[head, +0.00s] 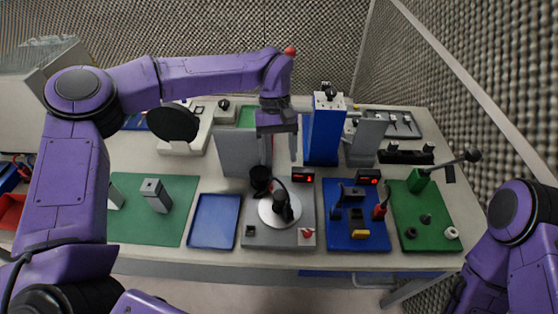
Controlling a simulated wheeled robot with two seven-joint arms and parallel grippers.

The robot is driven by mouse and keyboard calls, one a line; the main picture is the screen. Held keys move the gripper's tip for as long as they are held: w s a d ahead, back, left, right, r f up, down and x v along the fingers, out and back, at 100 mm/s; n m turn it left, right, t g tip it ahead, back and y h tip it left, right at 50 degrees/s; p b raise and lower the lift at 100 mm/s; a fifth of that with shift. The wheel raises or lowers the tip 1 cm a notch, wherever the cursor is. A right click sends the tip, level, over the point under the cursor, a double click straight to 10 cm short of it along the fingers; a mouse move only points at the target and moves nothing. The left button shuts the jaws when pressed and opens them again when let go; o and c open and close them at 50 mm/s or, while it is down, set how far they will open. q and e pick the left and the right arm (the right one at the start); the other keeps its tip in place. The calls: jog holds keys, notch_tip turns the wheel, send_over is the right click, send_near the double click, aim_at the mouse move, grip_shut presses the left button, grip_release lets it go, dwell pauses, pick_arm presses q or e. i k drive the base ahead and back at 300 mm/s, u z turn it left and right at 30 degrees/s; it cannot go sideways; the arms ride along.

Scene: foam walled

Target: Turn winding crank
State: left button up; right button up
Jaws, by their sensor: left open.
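On the green mat at the right, a small green block (418,180) carries a grey arm that slants up to the right and ends in a dark ball knob (472,156). This looks like the crank, though I cannot be sure. My left gripper (281,158) points down in the middle of the table, with its fingers apart and nothing visible between them. It is in front of a grey upright box (238,152) and well left of the dark knob. My right arm shows at the lower right, but its gripper is out of view.
A blue tower (323,136) stands right of my left gripper. A grey base holds a white disc (271,212) with black parts. A blue mat (346,235) carries small fixtures. An empty blue tray (214,220) lies left. Foam walls close in the back and right.

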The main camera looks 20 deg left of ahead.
aim_at(271, 207)
jog(key=k, duration=1)
